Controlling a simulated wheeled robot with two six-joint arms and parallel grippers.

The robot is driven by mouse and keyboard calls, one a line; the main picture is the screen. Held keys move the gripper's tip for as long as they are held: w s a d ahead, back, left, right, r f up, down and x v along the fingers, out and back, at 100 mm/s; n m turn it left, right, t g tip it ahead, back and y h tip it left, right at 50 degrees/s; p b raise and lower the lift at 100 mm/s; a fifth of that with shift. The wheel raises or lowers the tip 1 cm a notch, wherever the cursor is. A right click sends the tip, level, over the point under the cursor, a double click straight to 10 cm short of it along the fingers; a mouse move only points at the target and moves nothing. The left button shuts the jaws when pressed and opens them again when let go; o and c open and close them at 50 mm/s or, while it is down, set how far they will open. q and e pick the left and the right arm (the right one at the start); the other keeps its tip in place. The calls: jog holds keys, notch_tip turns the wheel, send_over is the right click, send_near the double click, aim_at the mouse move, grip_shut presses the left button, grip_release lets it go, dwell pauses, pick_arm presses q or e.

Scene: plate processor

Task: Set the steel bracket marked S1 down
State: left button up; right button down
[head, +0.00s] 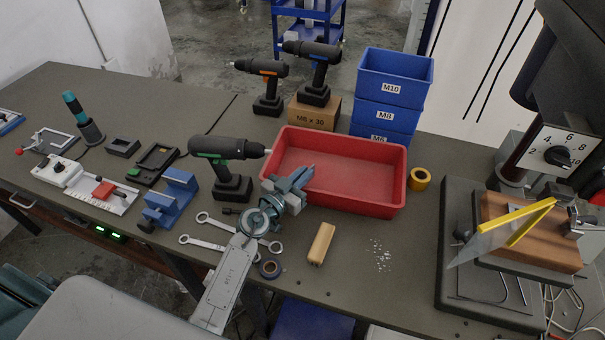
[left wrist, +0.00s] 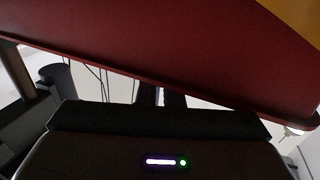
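My left gripper (head: 292,187) is at the near left corner of the red bin (head: 347,202), its arm coming up from the bottom of the head view. Its fingers look grey-blue and overlap the bin's rim; I cannot tell whether they touch it. In the left wrist view the bin's red wall (left wrist: 190,50) fills the top, close to the dark fingertips (left wrist: 160,97), which show a narrow bright gap. I cannot make out a steel bracket or an S1 mark in either view. My right gripper is not in view.
A green-banded drill (head: 232,165) and a blue fixture (head: 171,199) stand left of the gripper. A drill press (head: 500,240) stands right.

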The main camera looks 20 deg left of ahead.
pick_arm(q)
jog(key=o, duration=0.4)
jog(key=shift+c, duration=0.2)
jog(key=shift+r, duration=0.15)
jog(key=shift+r, duration=0.65)
jog(key=v, duration=1.2)
jog(key=shift+f, duration=0.1)
